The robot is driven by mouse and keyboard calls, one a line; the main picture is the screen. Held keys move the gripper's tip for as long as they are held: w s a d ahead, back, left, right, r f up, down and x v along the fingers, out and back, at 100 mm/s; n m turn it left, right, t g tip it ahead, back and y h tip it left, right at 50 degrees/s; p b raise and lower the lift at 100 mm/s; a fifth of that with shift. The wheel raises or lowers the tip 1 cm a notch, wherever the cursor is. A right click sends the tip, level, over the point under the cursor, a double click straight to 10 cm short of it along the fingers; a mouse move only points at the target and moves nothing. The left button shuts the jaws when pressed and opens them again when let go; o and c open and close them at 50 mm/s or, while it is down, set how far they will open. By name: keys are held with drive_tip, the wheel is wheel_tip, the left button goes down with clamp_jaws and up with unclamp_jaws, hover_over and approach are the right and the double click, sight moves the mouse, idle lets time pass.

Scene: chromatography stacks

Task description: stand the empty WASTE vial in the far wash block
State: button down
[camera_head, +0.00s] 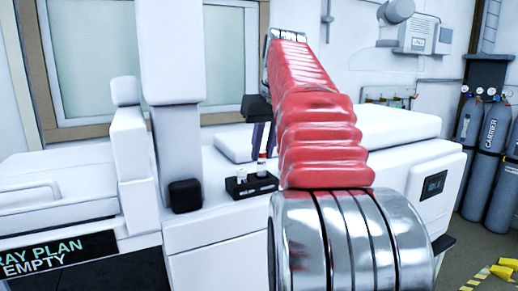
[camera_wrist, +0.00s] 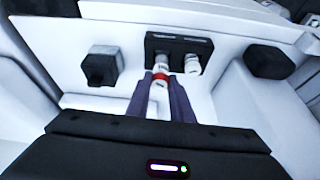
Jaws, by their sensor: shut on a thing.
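My gripper (camera_head: 261,148) points down, its purple fingers closed on a vial with a red band (camera_head: 262,161). In the wrist view my gripper (camera_wrist: 161,88) has one finger on each side of this vial (camera_wrist: 161,73). The vial looks upright, at a small black block (camera_head: 236,190) on the white bench. I cannot tell whether its base is in the block or just above it. The block also shows in the wrist view (camera_wrist: 180,42). A second, white-capped vial (camera_head: 241,175) stands in the block beside the held one. The label on the held vial is not readable.
A dark block (camera_head: 185,196) stands to the left by a white column (camera_head: 178,140). The wrist view shows dark blocks to the left (camera_wrist: 102,66) and right (camera_wrist: 268,61). White housings flank the working area. A sign (camera_head: 58,257) reads "RAY PLAN EMPTY".

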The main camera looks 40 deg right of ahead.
sight(264, 157)
drive_tip(key=shift+f, duration=1.65)
idle(0.4)
drive_tip(key=c, duration=1.5)
unclamp_jaws()
drive_tip(key=shift+o, duration=0.7)
drive_tip(key=shift+o, duration=1.4)
drive_tip(key=shift+s+r, duration=0.1)
drive_tip(key=shift+r, duration=3.4)
